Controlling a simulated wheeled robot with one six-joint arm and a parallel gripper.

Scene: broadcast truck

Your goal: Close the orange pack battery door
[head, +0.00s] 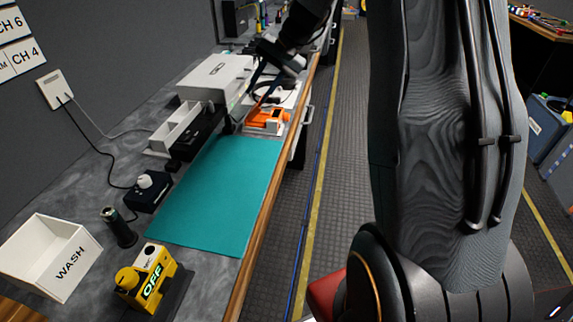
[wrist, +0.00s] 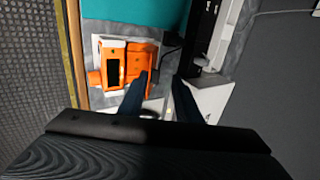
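The orange pack (wrist: 113,48) lies on a white pad (wrist: 96,97) in the wrist view, with a dark rectangular opening or window in its face. An orange panel (wrist: 141,58) on its right side looks like the battery door; I cannot tell its exact angle. In the head view the orange pack (head: 268,117) lies past the teal mat, partly hidden by my arm. My gripper (wrist: 161,77) has its two fingers apart with nothing between them. Its left finger overlaps the orange panel's lower right edge in the wrist view; contact cannot be told.
The teal mat (head: 215,195) is bare. A white open tray (head: 182,127) and a white box (head: 215,78) stand left of the pack. A WASH bin (head: 50,257) and a yellow OFF device (head: 148,275) stand at the near end. The bench's wooden edge (head: 262,215) runs along the aisle.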

